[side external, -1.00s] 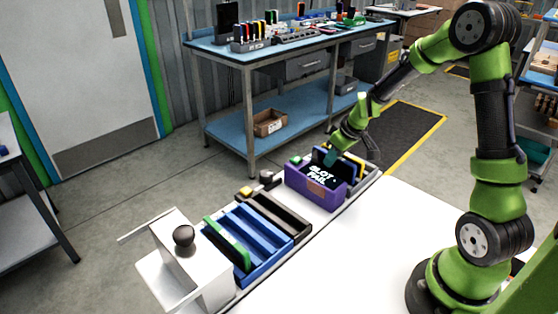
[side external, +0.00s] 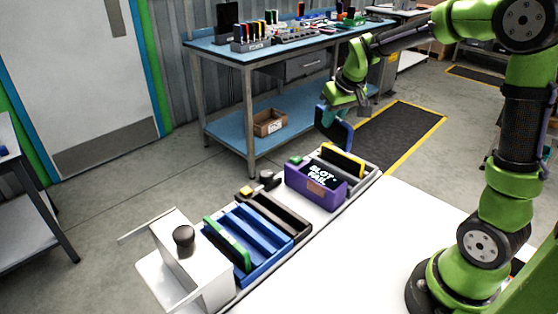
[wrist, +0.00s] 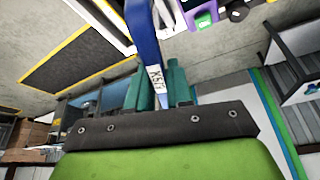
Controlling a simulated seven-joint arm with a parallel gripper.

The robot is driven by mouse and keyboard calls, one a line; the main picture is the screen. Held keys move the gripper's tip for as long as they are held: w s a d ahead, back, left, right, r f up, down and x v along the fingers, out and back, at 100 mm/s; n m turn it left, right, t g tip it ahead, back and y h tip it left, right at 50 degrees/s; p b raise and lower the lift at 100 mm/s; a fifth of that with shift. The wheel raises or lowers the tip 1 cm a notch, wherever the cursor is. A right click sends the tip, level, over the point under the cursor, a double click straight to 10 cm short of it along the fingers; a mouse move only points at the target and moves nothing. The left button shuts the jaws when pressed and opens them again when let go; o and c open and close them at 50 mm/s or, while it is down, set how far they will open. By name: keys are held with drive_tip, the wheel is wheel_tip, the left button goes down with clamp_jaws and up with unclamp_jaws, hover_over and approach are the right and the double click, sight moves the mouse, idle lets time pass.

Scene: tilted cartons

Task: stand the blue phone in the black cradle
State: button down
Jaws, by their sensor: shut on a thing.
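The blue phone (side external: 334,132), dark-faced with a blue edge, hangs tilted from my gripper (side external: 336,110), above and behind the purple box. In the wrist view my gripper (wrist: 158,88) has its teal fingers on either side of the blue phone (wrist: 143,32), and a small white label shows on its edge. The black cradle (side external: 284,217) sits on the white table between the blue rack and the purple box. It looks empty. The phone is well clear of it, up and to the right.
The purple box (side external: 308,193) with white lettering stands right of the cradle. A grey holder (side external: 366,166) behind it carries a yellow phone (side external: 343,159). The blue rack (side external: 260,262) holds a green phone (side external: 226,243). A white stand with a dark knob (side external: 183,236) is at left. The table's front is clear.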

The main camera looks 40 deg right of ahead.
drive_tip(key=a+m+g+y, duration=0.1)
drive_tip(key=a+m+g, duration=0.3)
drive_tip(key=a+m, duration=0.9)
drive_tip(key=a+m+g, duration=0.5)
drive_tip(key=a+m, duration=0.2)
drive_tip(key=m, duration=1.2)
drive_tip(key=shift+s+a+f, duration=0.1)
drive_tip(key=shift+f, duration=3.3)
drive_tip(key=shift+s+a+f, duration=0.1)
drive_tip(key=shift+f, duration=3.3)
drive_tip(key=shift+f, duration=0.25)
drive_tip(key=c, duration=0.9)
unclamp_jaws()
drive_tip(key=shift+c, duration=0.2)
